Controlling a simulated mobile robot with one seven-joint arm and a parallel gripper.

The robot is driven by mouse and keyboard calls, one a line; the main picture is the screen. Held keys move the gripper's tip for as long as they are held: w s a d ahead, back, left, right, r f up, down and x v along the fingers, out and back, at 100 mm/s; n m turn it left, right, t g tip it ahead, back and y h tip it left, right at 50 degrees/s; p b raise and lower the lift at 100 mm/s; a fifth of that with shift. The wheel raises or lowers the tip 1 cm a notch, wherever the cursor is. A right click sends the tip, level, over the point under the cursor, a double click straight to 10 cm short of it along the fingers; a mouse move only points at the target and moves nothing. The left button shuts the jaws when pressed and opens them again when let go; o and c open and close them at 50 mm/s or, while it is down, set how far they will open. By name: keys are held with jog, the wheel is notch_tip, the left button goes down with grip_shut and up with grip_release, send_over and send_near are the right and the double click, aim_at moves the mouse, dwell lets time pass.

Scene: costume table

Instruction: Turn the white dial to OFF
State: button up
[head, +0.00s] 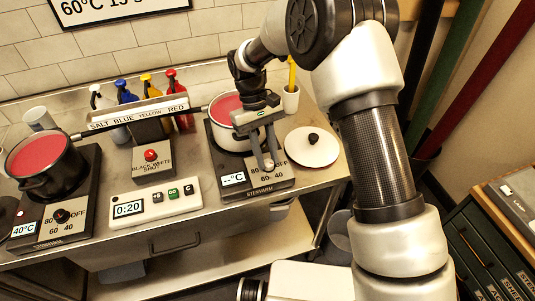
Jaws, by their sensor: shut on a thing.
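The white dial (268,170) is on the front panel of the right hotplate (245,184), below the white pot. Labels 80, OFF, 60 and 40 stand around it. My gripper (268,164) reaches down from above and is shut on the dial. The fingers cover part of the dial, and I cannot tell where its pointer sits. The right hotplate's display (234,180) reads "--°C".
A white pot (230,140) of red liquid stands on the right hotplate, close behind my gripper. A white lid (325,149) lies to its right. A black pot (68,178) stands on the left hotplate (45,232). A timer (129,208) reads 0:20 between them.

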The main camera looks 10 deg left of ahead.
jog(key=n+t, duration=0.1)
jog(key=n, duration=0.2)
jog(key=n+t+h, duration=0.1)
jog(key=n, duration=0.2)
jog(key=shift+s+a+n, duration=0.15)
jog(key=shift+a+n, duration=0.05)
jog(key=shift+n, duration=0.1)
dwell(0.4)
jog(key=o, duration=1)
jog(key=shift+o, duration=0.2)
jog(key=shift+r, duration=0.1)
jog(key=v, duration=1.7)
jog(key=shift+a, duration=0.4)
jog(key=shift+s, duration=0.1)
